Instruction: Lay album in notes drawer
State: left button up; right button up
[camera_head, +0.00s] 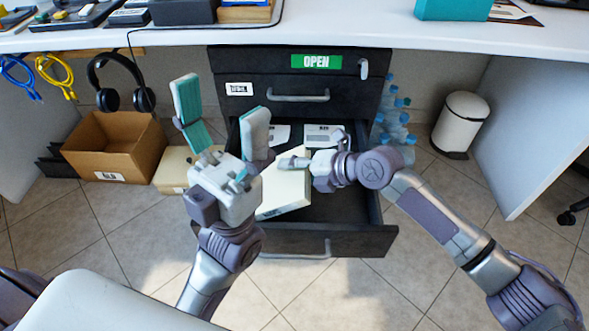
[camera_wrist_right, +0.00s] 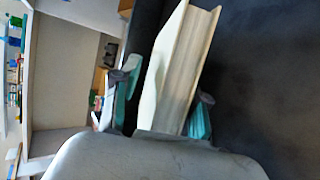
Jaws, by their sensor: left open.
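The cream album (camera_head: 285,195) is tilted inside the opened black lower drawer (camera_head: 362,240). It also shows between the teal-padded fingers in the right wrist view (camera_wrist_right: 172,75). My right gripper (camera_head: 297,162) is shut on the album's upper edge, over the drawer. My left gripper (camera_head: 221,98) is open and empty, fingers pointing up, in front of the drawer's left side; it hides part of the drawer and album. Two white labelled cards lie at the drawer's back, one at the left (camera_head: 277,134) and one at the right (camera_head: 322,135). Their writing is too small to read.
A shut upper drawer (camera_head: 298,96) and a green OPEN sign (camera_head: 316,62) are above. A cardboard box (camera_head: 112,150), a cream box (camera_head: 172,172) and headphones (camera_head: 120,85) are left. Bottles (camera_head: 392,115) and a white bin (camera_head: 460,125) are right. The white desk (camera_head: 340,30) overhangs.

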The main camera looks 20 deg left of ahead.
jog(key=shift+o, duration=0.2)
jog(key=shift+d, duration=0.1)
jog(key=v, duration=1.2)
dwell(0.7)
